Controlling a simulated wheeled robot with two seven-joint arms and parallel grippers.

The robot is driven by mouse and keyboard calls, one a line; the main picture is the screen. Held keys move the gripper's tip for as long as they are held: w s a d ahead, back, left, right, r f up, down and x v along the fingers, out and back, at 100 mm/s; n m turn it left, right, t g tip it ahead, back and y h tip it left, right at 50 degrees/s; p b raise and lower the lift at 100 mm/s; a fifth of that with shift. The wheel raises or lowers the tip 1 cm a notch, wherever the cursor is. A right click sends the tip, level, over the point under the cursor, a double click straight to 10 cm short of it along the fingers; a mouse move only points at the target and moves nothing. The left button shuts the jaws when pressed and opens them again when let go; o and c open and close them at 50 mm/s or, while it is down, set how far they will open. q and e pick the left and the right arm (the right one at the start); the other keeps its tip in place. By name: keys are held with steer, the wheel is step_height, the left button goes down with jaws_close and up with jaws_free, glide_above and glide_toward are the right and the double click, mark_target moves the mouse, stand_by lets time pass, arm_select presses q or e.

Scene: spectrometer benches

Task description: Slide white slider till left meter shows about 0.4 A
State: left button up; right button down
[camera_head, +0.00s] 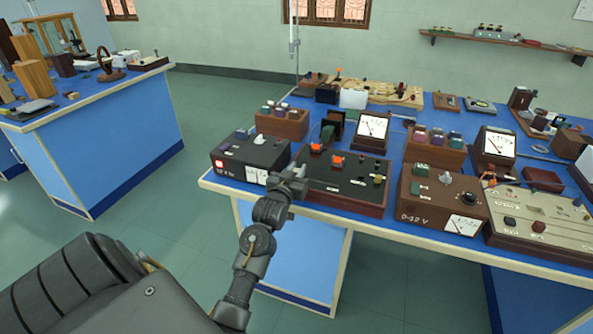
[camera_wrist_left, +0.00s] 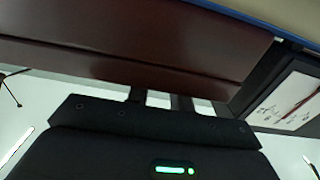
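My left gripper (camera_head: 291,180) is at the front edge of the bench, between a black supply box and a black panel with orange knobs (camera_head: 340,182). Its fingertips are small and dark, so I cannot tell whether they are open or hold anything. In the left wrist view, a brown wooden side (camera_wrist_left: 130,45) fills the space before the fingers. The left meter (camera_head: 372,128) stands behind the panel with a white dial; its reading is too small to make out. One white control (camera_head: 264,139) is on the black supply box; I cannot tell whether it is the slider.
The black supply box (camera_head: 250,157) is left of the gripper. A brown 0-12 V box (camera_head: 443,200) stands right of the panel. The right meter (camera_head: 497,143) and wooden blocks with coloured terminals (camera_head: 282,125) crowd the bench behind. Clear floor (camera_head: 165,230) lies left.

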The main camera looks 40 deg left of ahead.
mark_target(315, 180)
arm_select(q)
jaws_close()
